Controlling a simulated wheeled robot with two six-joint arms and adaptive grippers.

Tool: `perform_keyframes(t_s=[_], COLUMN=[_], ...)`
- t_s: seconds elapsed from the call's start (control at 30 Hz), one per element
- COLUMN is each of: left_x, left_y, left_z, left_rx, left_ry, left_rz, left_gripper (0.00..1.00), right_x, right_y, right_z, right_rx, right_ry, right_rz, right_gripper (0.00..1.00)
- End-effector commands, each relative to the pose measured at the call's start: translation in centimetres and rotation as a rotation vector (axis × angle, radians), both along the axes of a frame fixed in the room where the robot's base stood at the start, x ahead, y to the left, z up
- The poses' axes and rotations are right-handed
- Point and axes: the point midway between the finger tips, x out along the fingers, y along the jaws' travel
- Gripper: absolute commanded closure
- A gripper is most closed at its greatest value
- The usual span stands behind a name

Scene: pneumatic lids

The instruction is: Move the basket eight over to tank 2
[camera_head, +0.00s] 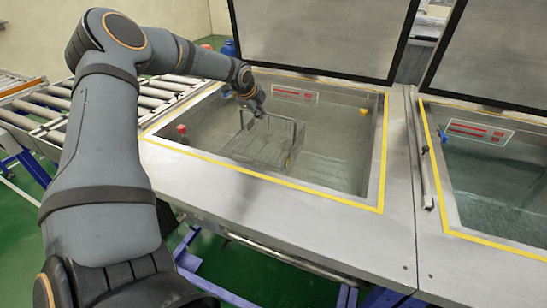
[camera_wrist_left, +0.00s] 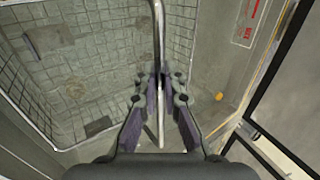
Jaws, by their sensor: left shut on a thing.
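A wire basket (camera_head: 262,143) with a raised handle is in the left tank (camera_head: 375,180), which has a yellow-edged opening and a raised lid. My left gripper (camera_head: 257,112) is shut on the top of the basket's handle. In the left wrist view the fingers (camera_wrist_left: 161,115) close around the handle bar (camera_wrist_left: 158,50), and the basket's mesh wall (camera_wrist_left: 190,40) shows below. Dark patches show at the basket's bottom; I cannot tell what they are. The right tank (camera_head: 490,190) also has its lid raised and holds bluish liquid. My right gripper is not in view.
A metal divider (camera_head: 402,170) with a slim bar (camera_head: 427,180) lies between the two tanks. Raised lids (camera_head: 315,35) stand behind them. A roller conveyor (camera_head: 150,95) is at the left. A red-topped fitting (camera_head: 182,133) and a yellow knob (camera_head: 362,111) sit at the left tank's walls.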

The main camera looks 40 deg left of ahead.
Motion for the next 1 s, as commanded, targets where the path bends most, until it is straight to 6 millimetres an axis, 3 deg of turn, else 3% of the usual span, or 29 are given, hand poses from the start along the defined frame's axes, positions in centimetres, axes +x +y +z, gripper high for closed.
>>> perform_keyframes(t_s=[0.03,1.0], left_x=[0.2,0.2], left_y=[0.1,0.1], left_z=[1.3,10.6], left_rx=[0.002,0.002], left_ry=[-0.009,-0.009], left_rz=[0.001,0.001], left_gripper=[1.00,1.00], right_x=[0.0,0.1], right_y=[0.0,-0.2], right_z=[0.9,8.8], right_rx=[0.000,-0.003], right_ry=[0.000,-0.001], right_rz=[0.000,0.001], right_gripper=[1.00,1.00])
